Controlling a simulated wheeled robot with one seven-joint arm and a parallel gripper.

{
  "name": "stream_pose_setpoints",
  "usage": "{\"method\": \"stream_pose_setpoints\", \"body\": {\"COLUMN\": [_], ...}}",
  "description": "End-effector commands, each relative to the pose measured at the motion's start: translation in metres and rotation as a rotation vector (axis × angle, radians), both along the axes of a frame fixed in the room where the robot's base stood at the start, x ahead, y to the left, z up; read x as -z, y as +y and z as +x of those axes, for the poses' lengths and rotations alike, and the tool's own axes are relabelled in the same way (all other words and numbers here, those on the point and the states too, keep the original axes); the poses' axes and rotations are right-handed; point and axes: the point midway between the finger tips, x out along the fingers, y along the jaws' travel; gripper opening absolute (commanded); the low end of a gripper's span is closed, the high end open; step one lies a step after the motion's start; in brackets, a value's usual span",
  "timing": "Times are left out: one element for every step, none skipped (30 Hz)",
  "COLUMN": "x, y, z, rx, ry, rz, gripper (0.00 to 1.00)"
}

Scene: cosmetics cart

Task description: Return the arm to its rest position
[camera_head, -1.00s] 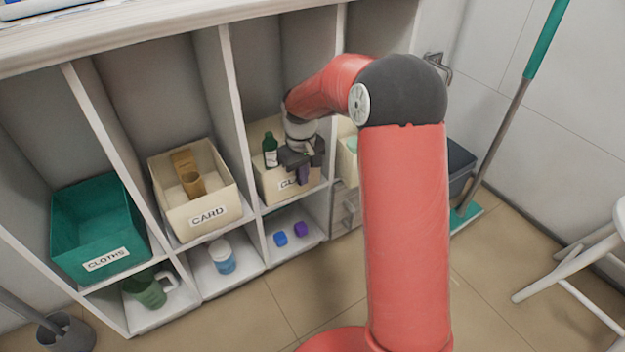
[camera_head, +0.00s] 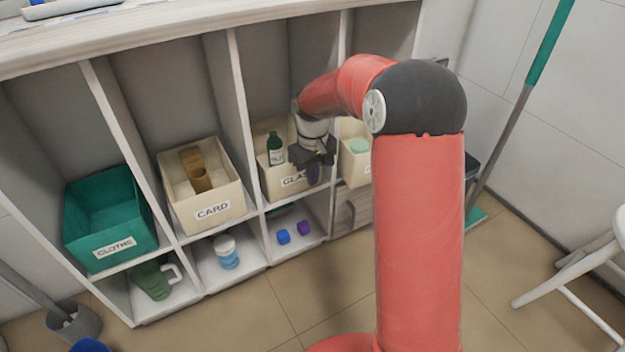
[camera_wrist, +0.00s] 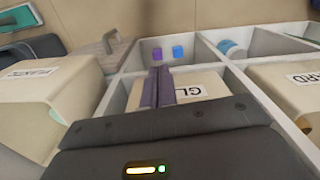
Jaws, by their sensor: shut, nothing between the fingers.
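My gripper (camera_head: 313,174) is in front of the cream bin (camera_head: 277,186) labelled "GLASS", whose label it partly covers. In the wrist view its two fingers (camera_wrist: 158,86) are pressed together with nothing between them. The red arm bends at a dark elbow and reaches left toward the shelf. A dark green bottle (camera_head: 275,150) stands in the glass bin, left of my gripper. The bin also shows behind the fingers in the wrist view (camera_wrist: 205,80).
The shelf unit holds a green cloths bin (camera_head: 125,246), a card bin (camera_head: 213,213) with brown items, and another cream bin (camera_head: 354,172). Below are a green mug (camera_head: 152,281), a white-blue jar (camera_head: 227,252) and blue (camera_head: 283,237) and purple (camera_head: 304,228) blocks. A stool (camera_head: 585,262) stands right.

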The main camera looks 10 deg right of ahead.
Motion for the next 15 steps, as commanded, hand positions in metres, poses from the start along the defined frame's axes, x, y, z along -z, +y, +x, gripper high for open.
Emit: {"method": "stream_pose_setpoints", "body": {"x": [-0.012, -0.017, -0.023, -0.028, -0.035, -0.042, -0.047, -0.051, -0.057, -0.060, -0.063, -0.067, -0.069, -0.070, -0.072], "y": [0.000, 0.000, 0.000, 0.000, 0.000, 0.000, 0.000, 0.000, 0.000, 0.000, 0.000, 0.000, 0.000, 0.000, 0.000], "z": [0.001, 0.001, 0.001, 0.001, 0.001, 0.001, 0.001, 0.000, 0.001, 0.001, 0.000, 0.000, 0.000, 0.000, 0.000], "rx": [0.000, 0.000, 0.000, 0.000, 0.000, 0.000, 0.000, 0.000, 0.000, 0.000, 0.000, 0.001, 0.001, 0.001, 0.000], "ry": [-0.004, -0.004, -0.004, -0.004, -0.005, -0.004, -0.003, -0.003, -0.003, -0.003, -0.002, -0.001, -0.002, -0.002, -0.001], "rz": [-0.001, -0.001, -0.001, 0.000, -0.001, -0.001, 0.000, 0.000, 0.000, 0.000, 0.000, -0.001, 0.000, 0.000, -0.001], "gripper": [0.00, 0.00, 0.00, 0.00, 0.00, 0.00, 0.00, 0.00, 0.00, 0.00, 0.00, 0.00, 0.00, 0.00, 0.00]}}
